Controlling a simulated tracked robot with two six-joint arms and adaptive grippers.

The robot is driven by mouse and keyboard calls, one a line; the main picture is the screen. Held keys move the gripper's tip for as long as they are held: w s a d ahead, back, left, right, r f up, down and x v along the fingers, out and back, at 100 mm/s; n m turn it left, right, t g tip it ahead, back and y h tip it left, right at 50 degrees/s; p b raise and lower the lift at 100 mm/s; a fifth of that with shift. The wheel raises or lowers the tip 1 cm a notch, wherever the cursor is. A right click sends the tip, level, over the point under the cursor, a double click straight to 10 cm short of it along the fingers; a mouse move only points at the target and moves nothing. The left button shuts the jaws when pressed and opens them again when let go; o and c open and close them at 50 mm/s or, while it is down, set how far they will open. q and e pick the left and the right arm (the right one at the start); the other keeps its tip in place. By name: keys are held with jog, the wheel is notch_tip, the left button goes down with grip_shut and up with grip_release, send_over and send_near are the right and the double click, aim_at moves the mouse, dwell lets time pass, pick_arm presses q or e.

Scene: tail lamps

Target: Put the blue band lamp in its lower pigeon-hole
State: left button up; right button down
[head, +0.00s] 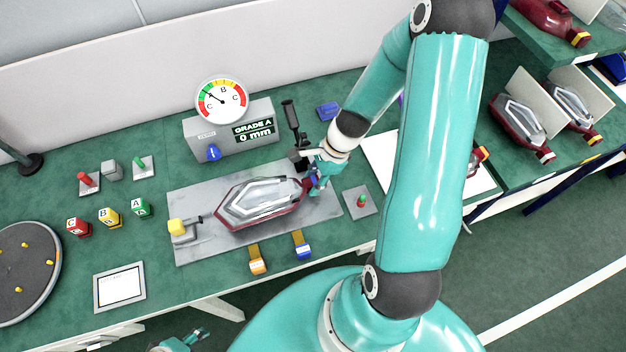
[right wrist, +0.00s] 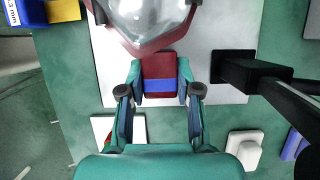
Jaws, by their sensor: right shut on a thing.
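The blue band lamp (head: 262,203), dark red with a clear faceted lens, lies on the grey plate (head: 190,253) of the bench. My right gripper (head: 316,180) is at its right end. In the right wrist view my right gripper (right wrist: 160,82) is shut on the lamp's dark red tail, with the blue band (right wrist: 159,86) between the fingers. My left gripper (head: 186,341) is at the bottom edge, away from the lamp, its opening unclear. The lower rack (head: 572,142) at the right holds lamps between pale dividers; my right arm hides part of that side.
A grading gauge box (head: 235,130) stands behind the plate, with a black lever (head: 292,118) near my right gripper. A yellow-ended clamp (head: 180,230) is at the plate's left. Coloured blocks (head: 108,217) and a round tray (head: 25,270) are further left. An upper shelf (head: 575,48) overhangs the rack.

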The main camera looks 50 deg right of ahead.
jog(key=c, duration=1.4)
grip_release()
grip_shut()
jog(key=shift+r, duration=0.25)
jog(key=shift+r+p, duration=1.15)
jog(key=shift+p, duration=0.25)
jog(key=shift+r, duration=0.15)
jog(key=shift+r+p, duration=0.65)
jog(key=shift+r, duration=0.1)
